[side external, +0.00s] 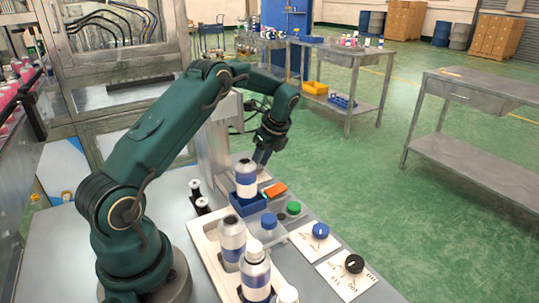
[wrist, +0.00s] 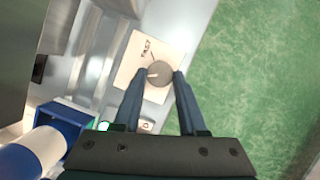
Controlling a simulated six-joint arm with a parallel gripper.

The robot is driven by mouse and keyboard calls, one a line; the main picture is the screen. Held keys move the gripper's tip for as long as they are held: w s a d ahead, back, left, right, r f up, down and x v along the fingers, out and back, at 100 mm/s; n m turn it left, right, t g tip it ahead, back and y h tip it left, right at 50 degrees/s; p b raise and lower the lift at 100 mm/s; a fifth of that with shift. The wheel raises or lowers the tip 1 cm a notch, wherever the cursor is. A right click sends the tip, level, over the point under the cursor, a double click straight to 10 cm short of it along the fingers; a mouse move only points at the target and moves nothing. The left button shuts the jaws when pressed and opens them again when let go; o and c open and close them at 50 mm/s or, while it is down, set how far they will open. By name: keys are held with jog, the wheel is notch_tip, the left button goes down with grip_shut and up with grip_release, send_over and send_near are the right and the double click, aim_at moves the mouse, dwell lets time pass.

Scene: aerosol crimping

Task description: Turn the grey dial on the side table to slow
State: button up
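The grey dial (wrist: 161,70) sits on a pale square plate (wrist: 128,68) in the wrist view. The word FAST shows on the plate's upper left part, and no slow mark is readable. A light mark on the dial points left, toward the left finger. My gripper (wrist: 159,75) is over the plate with one finger on each side of the dial. Narrow gaps seem to show beside the dial, but contact is hard to judge. In the side external view my gripper (side external: 261,165) is lowered behind the blue block, and the grey dial cannot be made out.
A blue block (side external: 240,206) holding a can (side external: 246,178) stands close to my gripper. An orange piece (side external: 276,189) and a green button (side external: 293,208) are nearby. A blue dial (side external: 321,230) and a black dial (side external: 354,263) sit on white plates toward the front. Green floor lies beyond the table edge.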

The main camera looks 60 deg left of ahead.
grip_shut()
jog(key=shift+w+n+g+h, duration=0.15)
jog(key=shift+n+g, duration=0.15)
jog(key=shift+n, duration=0.45)
jog(key=shift+n+g+h, duration=0.15)
jog(key=shift+n+g, duration=0.15)
jog(key=shift+n, duration=0.45)
jog(key=o, duration=0.7)
grip_release()
jog(key=shift+o, duration=0.2)
jog(key=shift+r, duration=0.15)
jog(key=shift+v, duration=2.5)
